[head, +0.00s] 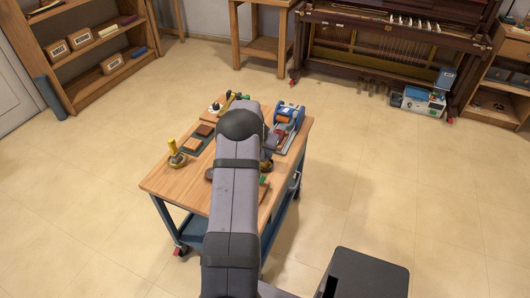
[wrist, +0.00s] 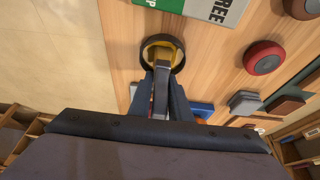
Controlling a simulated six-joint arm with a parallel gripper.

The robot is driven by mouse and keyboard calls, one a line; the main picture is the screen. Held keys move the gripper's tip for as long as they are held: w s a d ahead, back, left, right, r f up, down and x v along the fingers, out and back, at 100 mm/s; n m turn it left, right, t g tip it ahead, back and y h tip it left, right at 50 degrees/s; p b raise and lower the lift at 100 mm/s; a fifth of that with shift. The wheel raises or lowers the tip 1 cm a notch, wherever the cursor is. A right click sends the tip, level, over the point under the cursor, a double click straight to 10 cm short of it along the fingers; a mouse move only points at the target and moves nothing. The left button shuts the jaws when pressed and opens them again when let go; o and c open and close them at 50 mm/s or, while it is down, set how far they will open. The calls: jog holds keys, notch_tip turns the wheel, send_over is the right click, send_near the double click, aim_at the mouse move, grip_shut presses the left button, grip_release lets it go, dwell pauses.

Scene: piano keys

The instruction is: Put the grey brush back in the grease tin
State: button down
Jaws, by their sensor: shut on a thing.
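In the wrist view, the grease tin (wrist: 178,44) is round with a dark rim and yellow inside, standing on the wooden bench top. My gripper (wrist: 163,78) is just beside the tin's near rim in that view, its fingers shut on the grey brush (wrist: 161,96). The brush's front end overlaps the tin's yellow middle. I cannot tell whether that end is inside the tin or above it. In the head view my arm hides the gripper and the brush.
A green and grey printed sheet or box (wrist: 205,8) lies beyond the tin. A red round lid or tin (wrist: 263,57), grey blocks (wrist: 244,102) and brown blocks (wrist: 285,105) lie to the right. A yellow-handled item (head: 174,150) stands at the bench's left edge.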

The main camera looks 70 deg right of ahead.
jog(key=shift+f, duration=0.1)
jog(key=c, duration=1.6)
grip_release()
jog(key=shift+c, duration=0.2)
jog(key=shift+r, duration=0.25)
jog(key=v, duration=1.2)
jog(key=shift+b, duration=0.35)
jog(key=shift+a+f, duration=0.1)
